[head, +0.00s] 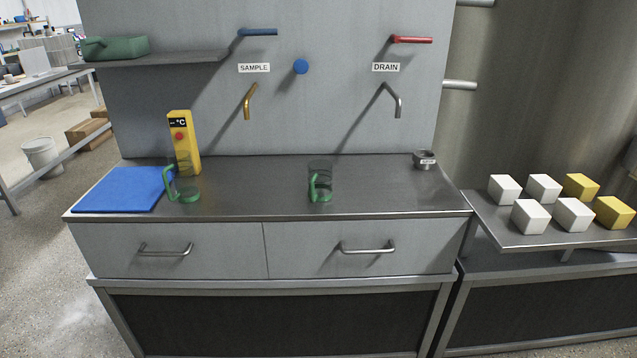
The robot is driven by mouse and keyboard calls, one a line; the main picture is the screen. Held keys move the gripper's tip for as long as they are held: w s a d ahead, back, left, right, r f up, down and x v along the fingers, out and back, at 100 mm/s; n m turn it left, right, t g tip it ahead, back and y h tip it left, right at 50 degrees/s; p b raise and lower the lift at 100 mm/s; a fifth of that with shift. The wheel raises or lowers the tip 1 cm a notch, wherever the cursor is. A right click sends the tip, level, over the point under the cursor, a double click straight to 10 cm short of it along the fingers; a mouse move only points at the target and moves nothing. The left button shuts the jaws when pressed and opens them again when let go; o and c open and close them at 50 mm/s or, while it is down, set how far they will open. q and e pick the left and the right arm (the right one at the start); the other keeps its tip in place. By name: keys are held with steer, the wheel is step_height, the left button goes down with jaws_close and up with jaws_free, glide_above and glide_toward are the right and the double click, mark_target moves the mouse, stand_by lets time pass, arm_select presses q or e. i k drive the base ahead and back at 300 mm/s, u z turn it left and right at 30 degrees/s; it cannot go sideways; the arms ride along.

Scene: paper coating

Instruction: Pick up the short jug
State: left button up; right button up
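Two clear glass jugs with green handles and green bases stand upright on the steel counter (255,195). The jug in the middle (325,176) looks the shorter one. It stands below and between the two spouts, with its handle toward the front left. The other jug (189,176) looks a little taller. It stands to the left, in front of the yellow thermometer unit, with its handle on its left side. Neither of my grippers shows in the head view.
A blue mat (122,190) lies on the counter's left, beside the yellow thermometer (181,138). A small metal cup (425,161) stands at the back right. White and yellow cubes (543,187) sit on the right side table. The counter is clear between and right of the jugs.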

mark_target(318, 185)
steer(key=u, duration=0.7)
steer(key=i, duration=1.25)
steer(key=z, duration=0.35)
